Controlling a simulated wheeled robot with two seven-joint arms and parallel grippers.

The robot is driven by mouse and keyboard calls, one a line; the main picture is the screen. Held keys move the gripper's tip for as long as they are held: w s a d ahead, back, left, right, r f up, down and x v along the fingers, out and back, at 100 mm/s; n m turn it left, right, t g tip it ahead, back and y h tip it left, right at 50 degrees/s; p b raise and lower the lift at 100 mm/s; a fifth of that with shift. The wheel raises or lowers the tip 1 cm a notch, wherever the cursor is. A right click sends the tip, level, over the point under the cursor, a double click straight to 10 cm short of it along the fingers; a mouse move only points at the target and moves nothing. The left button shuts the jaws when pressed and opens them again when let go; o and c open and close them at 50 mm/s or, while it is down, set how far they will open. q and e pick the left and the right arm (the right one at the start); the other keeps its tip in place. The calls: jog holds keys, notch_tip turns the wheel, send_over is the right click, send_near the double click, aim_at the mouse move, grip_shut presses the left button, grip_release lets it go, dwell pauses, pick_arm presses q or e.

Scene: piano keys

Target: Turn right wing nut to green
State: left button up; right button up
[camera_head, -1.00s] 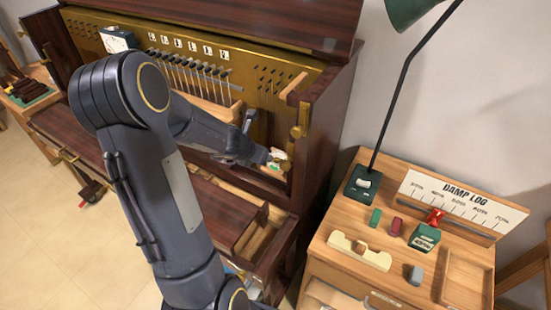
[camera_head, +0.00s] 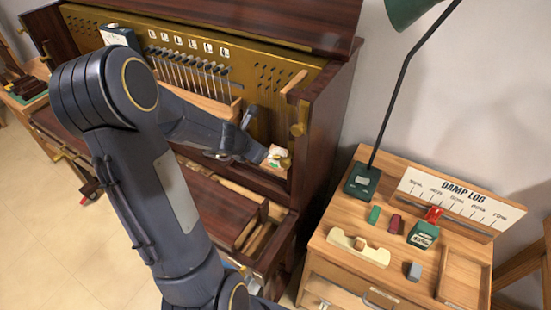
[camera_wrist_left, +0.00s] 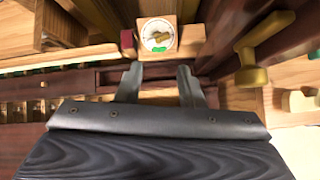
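In the left wrist view, a round white dial (camera_wrist_left: 148,27) on a pale wooden block carries a small brass wing nut (camera_wrist_left: 163,38). A green patch (camera_wrist_left: 158,49) shows at the dial's lower edge. The dial's pale face also shows in the head view (camera_head: 274,153), at the right end of the piano's inside. My left gripper (camera_wrist_left: 158,70) is open and empty, its two fingers apart and just short of the dial block. In the head view, my left gripper (camera_head: 258,154) is close beside the dial, and the wing nut is too small to make out. My right gripper is not in view.
A large brass knob (camera_wrist_left: 252,74) stands right of the fingers, and a dark red block (camera_wrist_left: 127,42) sits left of the dial. The piano's dark side wall (camera_head: 325,120) is close on the right. Beyond it is a wooden cabinet (camera_head: 325,263) with a lamp.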

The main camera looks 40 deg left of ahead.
pick_arm(q)
jog(key=w+d+f+m+t+h+b, duration=0.1)
jog(key=w+m+b, duration=0.3)
jog(key=m, duration=0.9)
jog(key=m+g+y+b, duration=0.1)
jog(key=m+b, duration=1.5)
jog(key=m, duration=2)
send_near(274, 156)
jog(key=shift+x, duration=1.75)
jog(key=shift+f, duration=0.1)
jog(key=shift+b+x, duration=1.65)
jog(key=shift+x, duration=1.75)
